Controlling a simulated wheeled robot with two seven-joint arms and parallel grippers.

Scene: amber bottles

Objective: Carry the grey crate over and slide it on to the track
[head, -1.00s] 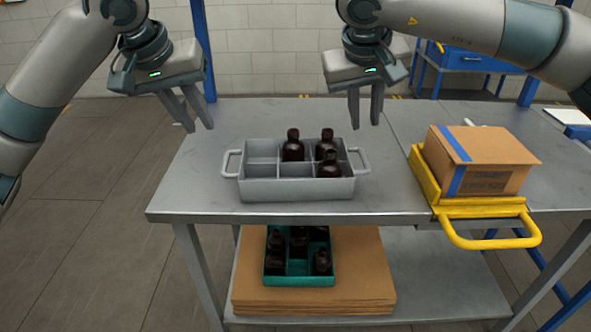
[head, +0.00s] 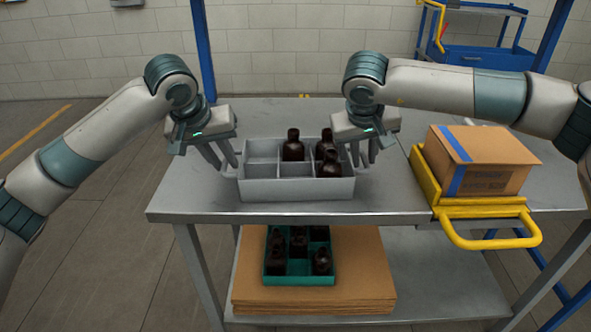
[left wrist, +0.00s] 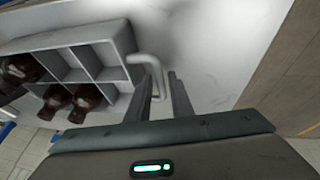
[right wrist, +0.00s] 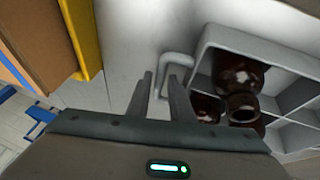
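The grey crate (head: 297,190) stands on the metal table, with a loop handle at each end. It has several compartments, and dark brown bottles stand in some of them. My left gripper (head: 230,168) is at the crate's left handle; in the left wrist view the handle (left wrist: 150,62) lies between its open fingers. My right gripper (head: 362,160) is at the right handle; in the right wrist view that handle (right wrist: 176,62) lies between its open fingers. Neither gripper is visibly closed on a handle. I cannot make out a track.
A yellow carrier (head: 480,209) with a cardboard box (head: 488,165) stands on the table (head: 400,215) right of the crate. A teal crate (head: 300,281) with bottles sits on cardboard (head: 365,275) on the lower shelf. The tabletop's left front is clear.

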